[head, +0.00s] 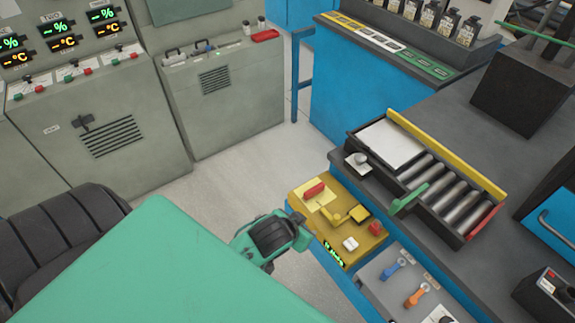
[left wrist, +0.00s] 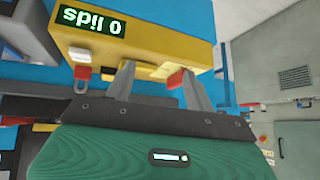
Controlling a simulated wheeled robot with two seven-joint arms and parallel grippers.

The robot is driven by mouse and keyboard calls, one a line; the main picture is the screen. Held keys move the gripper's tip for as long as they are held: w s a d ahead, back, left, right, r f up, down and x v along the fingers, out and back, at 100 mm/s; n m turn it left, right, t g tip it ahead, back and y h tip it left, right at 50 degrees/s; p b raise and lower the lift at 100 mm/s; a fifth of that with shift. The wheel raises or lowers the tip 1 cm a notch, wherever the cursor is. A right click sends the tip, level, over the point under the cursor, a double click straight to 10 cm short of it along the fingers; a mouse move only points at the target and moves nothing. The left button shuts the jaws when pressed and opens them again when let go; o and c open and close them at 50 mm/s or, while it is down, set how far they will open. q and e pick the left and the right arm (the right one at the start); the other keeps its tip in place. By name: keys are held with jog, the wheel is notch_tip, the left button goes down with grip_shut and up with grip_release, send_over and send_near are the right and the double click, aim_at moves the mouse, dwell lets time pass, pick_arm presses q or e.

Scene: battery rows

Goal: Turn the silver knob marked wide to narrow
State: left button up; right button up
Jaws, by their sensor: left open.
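A silver knob (head: 360,158) sits on a small pale plate at the left corner of the black roller unit (head: 466,240). Its marking is too small to read, so I cannot tell how it is set. My left gripper (head: 299,220) is at the left edge of the yellow control box (head: 300,206), to the lower left of the knob and apart from it. In the left wrist view its two fingers (left wrist: 160,82) are spread with nothing held between them, in front of the yellow box (left wrist: 140,50). The knob cannot be made out in that view. My right gripper is not in view.
The yellow box carries a red handle (head: 314,189), a yellow lever (head: 334,216) and a red button (head: 375,228). A green lever (head: 409,200) stands at the roller unit's near side. A grey panel (head: 382,293) has blue and orange switches. Open floor (head: 240,180) lies left.

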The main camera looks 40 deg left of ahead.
aim_at(357, 161)
pick_arm(q)
jog(key=s+f+g, duration=0.2)
jog(key=s+f, duration=0.3)
jog(key=f, duration=0.2)
jog(key=shift+a, duration=0.2)
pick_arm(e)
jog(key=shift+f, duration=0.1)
pick_arm(q)
jog(key=shift+f, duration=0.1)
